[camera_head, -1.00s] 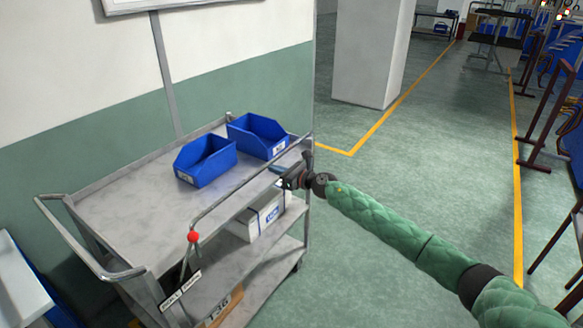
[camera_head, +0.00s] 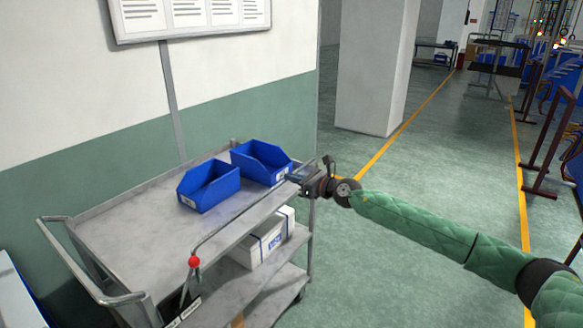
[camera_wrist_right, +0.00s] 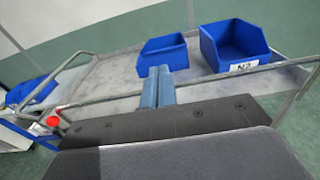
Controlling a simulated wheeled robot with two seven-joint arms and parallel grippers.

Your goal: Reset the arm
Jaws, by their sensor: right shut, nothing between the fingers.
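My right gripper (camera_head: 292,177) is at the right end of the grey metal cart (camera_head: 120,222), beside its top rail. Its two blue fingers are together and empty in the right wrist view (camera_wrist_right: 158,87). My green-sleeved right arm reaches in from the right. My left gripper is not in view.
Two empty-looking blue bins stand on the cart's top shelf, one nearer (camera_head: 209,187) and one at the far right corner (camera_head: 261,162). A white box (camera_head: 258,246) is on the shelf below. A red ball knob (camera_head: 194,262) is at the cart's near edge. Open floor lies right of the cart.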

